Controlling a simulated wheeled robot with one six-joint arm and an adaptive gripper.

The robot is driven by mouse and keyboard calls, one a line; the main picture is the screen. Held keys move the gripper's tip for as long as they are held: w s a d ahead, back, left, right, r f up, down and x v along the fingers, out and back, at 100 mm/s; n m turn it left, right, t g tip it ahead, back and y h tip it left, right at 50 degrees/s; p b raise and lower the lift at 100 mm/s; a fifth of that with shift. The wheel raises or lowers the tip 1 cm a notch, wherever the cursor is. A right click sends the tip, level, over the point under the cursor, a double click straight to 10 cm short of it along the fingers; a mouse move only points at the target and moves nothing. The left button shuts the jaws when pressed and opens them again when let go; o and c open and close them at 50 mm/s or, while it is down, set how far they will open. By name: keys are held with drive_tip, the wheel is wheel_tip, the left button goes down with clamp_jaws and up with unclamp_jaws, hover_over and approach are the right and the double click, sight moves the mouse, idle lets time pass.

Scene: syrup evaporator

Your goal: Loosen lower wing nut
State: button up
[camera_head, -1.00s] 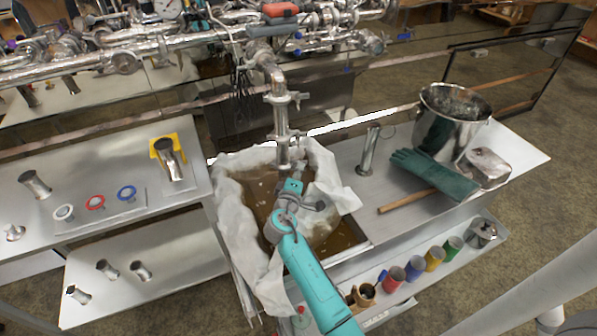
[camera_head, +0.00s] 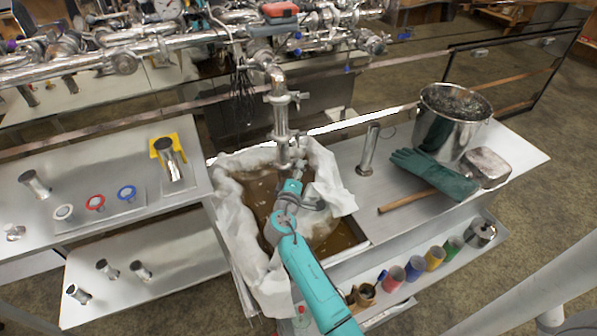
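A steel pipe (camera_head: 281,118) hangs down over a cloth-lined pan of brown liquid. An upper clamp (camera_head: 282,98) and a lower clamp (camera_head: 284,138) sit around it. The lower clamp has a small part sticking out on its right, probably the wing nut; it is too small to make out clearly. My teal arm reaches up from the bottom of the view across the pan. My gripper (camera_head: 299,167) is beside the pipe's lower end, just below the lower clamp. Its fingers are too small to show whether they are open or touching anything.
White cloth (camera_head: 240,210) drapes over the pan's edges around my arm. On the right bench are an upright steel tube (camera_head: 369,150), a bucket (camera_head: 449,125), green gloves (camera_head: 433,174) and a wooden handle (camera_head: 408,201). Colored cups (camera_head: 414,268) line the lower shelf.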

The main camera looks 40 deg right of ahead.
drive_tip(key=v, duration=1.2)
drive_tip(key=shift+d, duration=0.1)
drive_tip(key=shift+c, duration=0.3)
